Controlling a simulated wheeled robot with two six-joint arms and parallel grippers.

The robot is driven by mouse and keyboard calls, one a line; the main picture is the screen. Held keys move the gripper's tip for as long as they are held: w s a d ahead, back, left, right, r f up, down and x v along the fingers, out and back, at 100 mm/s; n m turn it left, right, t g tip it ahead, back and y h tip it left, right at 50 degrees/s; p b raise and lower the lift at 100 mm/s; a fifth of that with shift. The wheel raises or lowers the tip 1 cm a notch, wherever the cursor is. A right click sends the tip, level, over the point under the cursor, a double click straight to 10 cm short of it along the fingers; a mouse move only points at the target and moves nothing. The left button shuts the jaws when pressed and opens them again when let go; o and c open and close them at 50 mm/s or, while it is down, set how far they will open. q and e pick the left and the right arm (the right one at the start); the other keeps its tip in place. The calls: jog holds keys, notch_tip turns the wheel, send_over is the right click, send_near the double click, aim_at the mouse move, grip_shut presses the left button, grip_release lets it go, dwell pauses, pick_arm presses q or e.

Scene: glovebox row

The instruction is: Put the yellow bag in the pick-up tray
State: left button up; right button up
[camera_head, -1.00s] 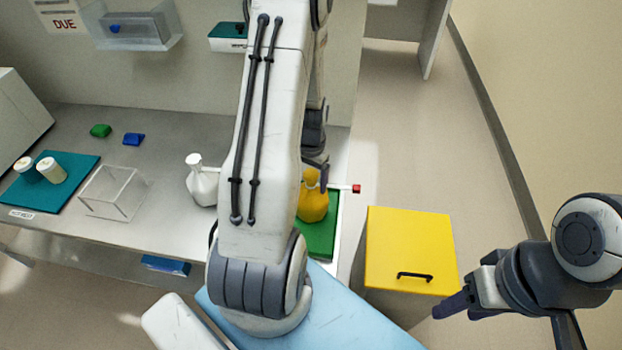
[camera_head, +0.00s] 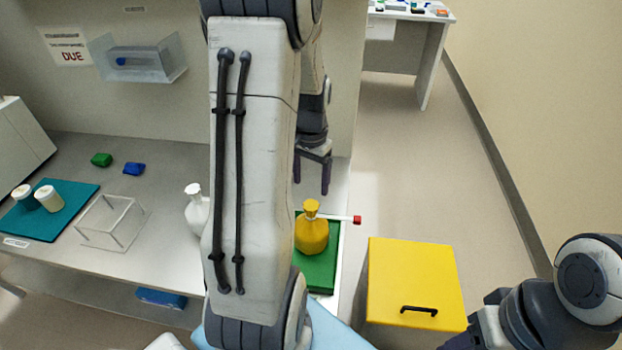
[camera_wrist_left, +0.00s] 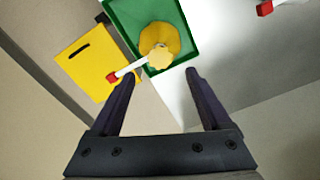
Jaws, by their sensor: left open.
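The yellow bag (camera_head: 312,236), with a gathered neck, sits upright on the green tray (camera_head: 318,272) at the bench's right end. I take this green tray to be the pick-up tray. A white rod with a red tip (camera_head: 357,220) sticks out sideways at the bag's neck. The wrist view shows the bag (camera_wrist_left: 158,42) inside the green tray's rim (camera_wrist_left: 122,20). My left gripper (camera_head: 312,184) is open and empty, apart from the bag and beyond it in the head view. My right gripper (camera_head: 466,341) is partly cut off at the lower right; its jaws are unclear.
A yellow cabinet (camera_head: 412,280) with a black handle stands right of the bench. A white bottle-like thing (camera_head: 196,212) is partly hidden by my left arm. A clear box (camera_head: 110,222) and a teal mat (camera_head: 75,205) with white jars lie left. Open floor is at right.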

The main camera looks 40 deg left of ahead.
pick_arm(q)
jog(key=shift+r, duration=0.4)
jog(key=s+d+r+m, duration=0.1)
jog(key=d+r+m, duration=0.1)
jog(key=d, duration=0.7)
jog(key=s+d+r+m, duration=0.1)
jog(key=d+r+m, duration=0.15)
jog(key=d, duration=0.75)
jog(key=s+d+r+m+h, duration=0.1)
jog(key=s+d+m, duration=0.3)
jog(key=s+d, duration=0.8)
jog(key=shift+s+r, duration=0.55)
jog(key=shift+s, duration=0.6)
jog(key=shift+m, duration=0.25)
